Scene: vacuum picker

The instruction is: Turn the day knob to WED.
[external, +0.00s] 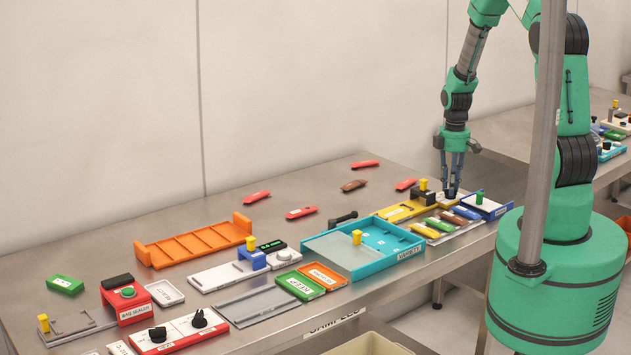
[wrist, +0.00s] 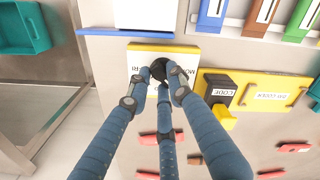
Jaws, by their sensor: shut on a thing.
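My gripper (external: 452,192) points down at the far right end of the table, over a small white and yellow panel (external: 441,202). In the wrist view, my gripper's fingers (wrist: 161,76) are shut around the black day knob (wrist: 158,66). The panel (wrist: 137,62) there has a white face and yellow edge. Partly covered lettering shows on both sides of the knob, and most day names are hidden by the fingers. I cannot tell which day the knob points to.
Beside the panel is a yellow tray (wrist: 264,92) with a black CODE block (wrist: 220,88). Coloured sample strips (wrist: 258,14) lie in a grey rack nearby. A blue-edged white tray (external: 485,206) stands close on the right. Several red pieces (external: 301,212) lie loose on the table.

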